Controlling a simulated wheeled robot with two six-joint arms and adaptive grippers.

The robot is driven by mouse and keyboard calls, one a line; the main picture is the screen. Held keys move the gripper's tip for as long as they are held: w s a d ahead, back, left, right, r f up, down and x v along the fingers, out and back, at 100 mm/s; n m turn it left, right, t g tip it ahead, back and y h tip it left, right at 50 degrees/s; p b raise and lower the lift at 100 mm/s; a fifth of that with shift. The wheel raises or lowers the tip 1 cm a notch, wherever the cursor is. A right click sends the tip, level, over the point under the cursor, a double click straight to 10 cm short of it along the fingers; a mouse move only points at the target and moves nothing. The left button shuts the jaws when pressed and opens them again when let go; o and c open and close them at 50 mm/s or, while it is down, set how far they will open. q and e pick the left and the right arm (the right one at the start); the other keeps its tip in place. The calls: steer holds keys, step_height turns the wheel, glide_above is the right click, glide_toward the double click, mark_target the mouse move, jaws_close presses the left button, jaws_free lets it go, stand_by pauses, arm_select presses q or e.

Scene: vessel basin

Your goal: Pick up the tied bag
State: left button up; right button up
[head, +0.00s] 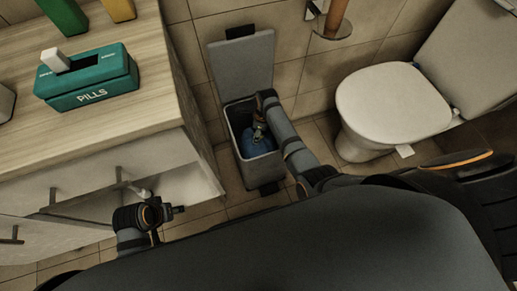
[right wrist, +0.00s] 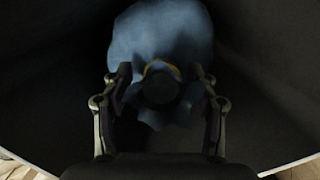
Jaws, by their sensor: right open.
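The tied bag (head: 258,148) is blue and sits inside an open grey bin (head: 262,174). In the right wrist view the bag (right wrist: 160,40) has a yellow tie (right wrist: 161,67) around its gathered neck, and a dark round shape covers part of the neck. My right gripper (head: 259,131) reaches down into the bin. Its two fingers (right wrist: 160,78) are open, one on each side of the neck; I cannot tell whether they touch the bag. My left gripper (head: 179,209) is by the cabinet drawers, away from the bin; its jaws are too small to read.
The bin's lid (head: 243,62) stands raised at its back. A wooden counter (head: 140,25) with a teal pills box (head: 88,80) is at the left, and an open drawer (head: 200,182) juts out below. A toilet (head: 395,100) stands at the right.

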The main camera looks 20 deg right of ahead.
jaws_close()
steer(key=shift+r, duration=0.1)
stand_by(0.5)
